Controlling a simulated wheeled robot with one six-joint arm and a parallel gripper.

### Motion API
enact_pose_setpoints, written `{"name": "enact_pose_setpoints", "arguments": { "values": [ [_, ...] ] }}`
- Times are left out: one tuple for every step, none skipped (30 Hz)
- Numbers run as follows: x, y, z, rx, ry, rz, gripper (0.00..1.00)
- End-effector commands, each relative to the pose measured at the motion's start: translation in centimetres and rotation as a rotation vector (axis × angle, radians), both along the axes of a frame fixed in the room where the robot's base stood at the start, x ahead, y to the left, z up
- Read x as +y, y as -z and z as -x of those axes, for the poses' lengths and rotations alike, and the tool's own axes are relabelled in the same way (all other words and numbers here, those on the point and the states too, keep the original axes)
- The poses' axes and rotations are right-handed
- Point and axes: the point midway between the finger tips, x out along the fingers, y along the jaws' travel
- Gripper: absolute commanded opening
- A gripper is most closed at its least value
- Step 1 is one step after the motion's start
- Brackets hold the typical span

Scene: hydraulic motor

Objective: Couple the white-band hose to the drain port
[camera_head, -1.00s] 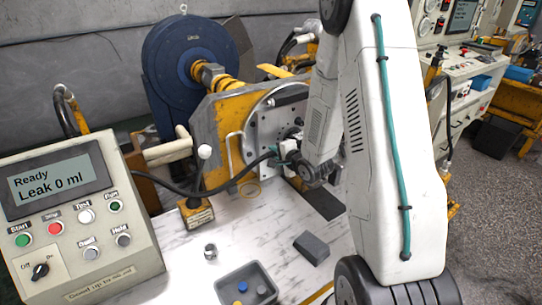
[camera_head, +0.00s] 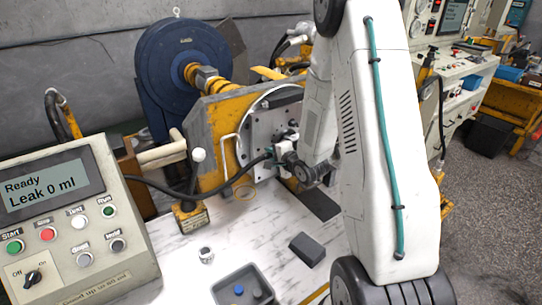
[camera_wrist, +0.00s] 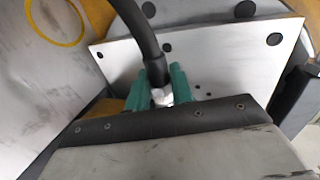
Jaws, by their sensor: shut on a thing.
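My gripper (camera_wrist: 161,92) has green fingers shut on the end of a black hose (camera_wrist: 149,40), with a white band (camera_wrist: 162,97) between the fingers. In the head view my gripper (camera_head: 272,156) is at the front of the pale motor plate (camera_head: 262,133), and the hose (camera_head: 165,190) trails left from it. In the wrist view the plate (camera_wrist: 217,60) lies behind the fingers, with several dark holes. The hose's mouth is hidden, and I cannot tell if it touches a port. I cannot pick out the drain port; my arm covers part of the plate.
A control box (camera_head: 70,225) reading "Ready, Leak 0 ml" stands at front left. On the marble-look bench are a grey tray (camera_head: 222,291) with small caps, a dark block (camera_head: 307,249) and a metal ring (camera_head: 206,255). A yellow bracket (camera_head: 215,115) stands beside the plate.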

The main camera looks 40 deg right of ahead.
Motion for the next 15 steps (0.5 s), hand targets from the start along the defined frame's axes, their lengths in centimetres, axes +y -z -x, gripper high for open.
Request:
{"name": "enact_pose_setpoints", "arguments": {
  "values": [
    [-0.01,-0.03,-0.01,-0.001,0.000,0.000,0.00],
    [-0.01,-0.02,-0.01,-0.001,0.000,0.000,0.00],
    [-0.01,-0.02,-0.01,-0.001,0.000,0.000,0.00],
    [-0.01,-0.02,-0.01,-0.001,0.000,0.000,0.00],
    [-0.01,-0.02,-0.01,-0.001,0.000,0.000,0.00],
    [-0.03,-0.02,-0.01,-0.001,0.000,0.000,0.00],
    [-0.05,-0.02,-0.01,-0.001,0.000,0.000,0.00],
    [-0.07,-0.02,-0.01,-0.001,0.000,0.000,0.00],
    [-0.12,-0.02,-0.01,-0.001,0.000,0.000,0.00],
    [-0.16,-0.03,-0.01,-0.001,0.000,0.000,0.00],
    [-0.21,-0.03,-0.01,-0.001,0.000,0.000,0.00],
    [-0.28,-0.02,-0.02,-0.001,0.000,0.000,0.00],
    [-0.34,-0.02,-0.02,-0.001,0.000,0.001,0.00],
    [-0.39,-0.02,-0.02,-0.001,0.000,0.001,0.00],
    [-0.47,-0.02,-0.02,-0.001,0.000,0.001,0.00]
  ]
}}
